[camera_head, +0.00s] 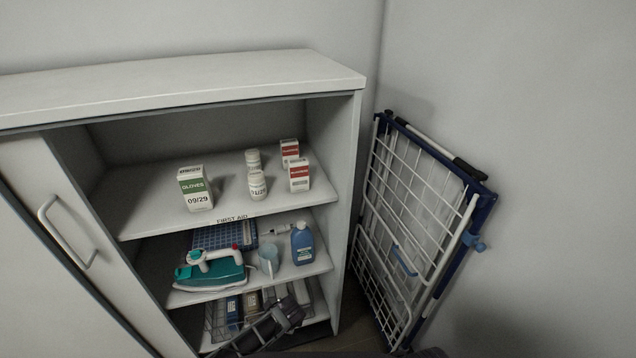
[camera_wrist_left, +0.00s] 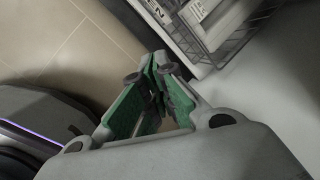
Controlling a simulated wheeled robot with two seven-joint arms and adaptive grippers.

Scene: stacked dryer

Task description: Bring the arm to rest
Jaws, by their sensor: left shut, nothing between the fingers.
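My left gripper (camera_head: 270,328) is at the bottom of the head view, in front of the lowest shelf of the open cabinet (camera_head: 345,200). It overlaps the wire basket (camera_head: 212,325) in the picture; I cannot tell how far apart they are. In the left wrist view the gripper (camera_wrist_left: 157,80) shows green-padded fingers with dark tips close together and nothing held. The tan floor (camera_wrist_left: 75,45) lies beyond it. My right gripper does not show.
The upper shelf holds a gloves box (camera_head: 195,188), white bottles and red-white boxes. The middle shelf holds a teal iron (camera_head: 212,270), a cup and a blue bottle (camera_head: 302,245). A folded drying rack (camera_head: 410,225) leans right. A sliding door (camera_head: 75,230) covers the left.

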